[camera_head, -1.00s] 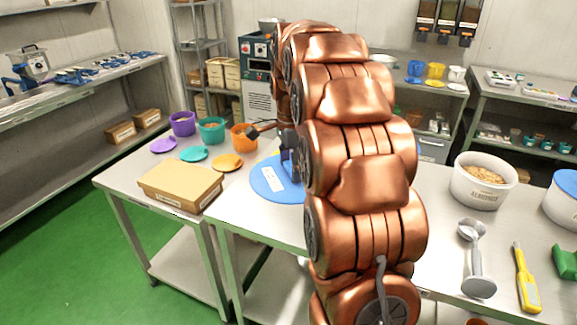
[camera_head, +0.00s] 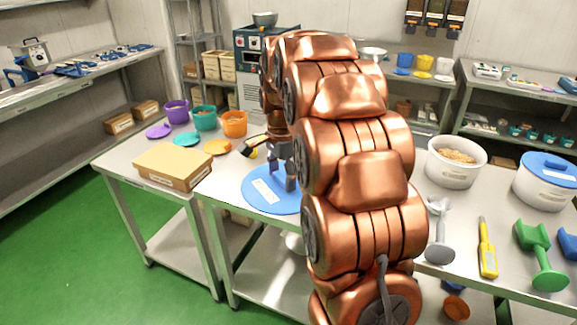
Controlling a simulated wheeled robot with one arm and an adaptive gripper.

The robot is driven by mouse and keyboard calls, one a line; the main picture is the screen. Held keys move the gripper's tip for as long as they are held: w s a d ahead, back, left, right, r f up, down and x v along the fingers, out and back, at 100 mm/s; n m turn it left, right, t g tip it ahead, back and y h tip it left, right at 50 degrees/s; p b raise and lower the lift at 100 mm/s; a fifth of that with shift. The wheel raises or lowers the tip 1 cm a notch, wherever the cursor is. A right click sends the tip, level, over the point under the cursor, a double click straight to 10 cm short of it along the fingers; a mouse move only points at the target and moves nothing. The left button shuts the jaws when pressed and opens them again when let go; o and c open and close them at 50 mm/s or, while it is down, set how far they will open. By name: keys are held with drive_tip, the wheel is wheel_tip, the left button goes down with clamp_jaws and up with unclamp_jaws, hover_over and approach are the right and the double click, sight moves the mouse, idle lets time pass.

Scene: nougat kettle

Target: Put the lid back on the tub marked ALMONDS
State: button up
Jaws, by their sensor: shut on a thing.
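The ALMONDS tub (camera_head: 457,174) is a round white tub on the right part of the near table, open, with tan contents showing. A round blue lid (camera_head: 262,197) with a white label is at the left of the near table, left of my arm. My gripper (camera_head: 284,175) is shut on the blue lid from above, near its middle. The lid looks roughly level; how high it is above the table I cannot tell. My arm hides its right edge and the table between lid and tub.
A second white tub (camera_head: 543,193) wears a blue lid at the far right. A grey scoop (camera_head: 440,230), a yellow tool (camera_head: 487,248) and a green scoop (camera_head: 540,255) lie in front of the tubs. A cardboard box (camera_head: 173,166) and small coloured tubs stand at the left.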

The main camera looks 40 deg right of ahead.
drive_tip(key=a+f+n, duration=0.6)
drive_tip(key=f, duration=0.3)
drive_tip(key=w+a+f+n, duration=0.1)
drive_tip(key=a+f+n, duration=0.5)
drive_tip(key=f, duration=0.4)
drive_tip(key=w+a+f+n, duration=0.1)
drive_tip(key=a+f+n, duration=0.5)
drive_tip(key=f, duration=0.4)
drive_tip(key=shift+w+a+n, duration=0.25)
drive_tip(key=shift+a+n, duration=0.05)
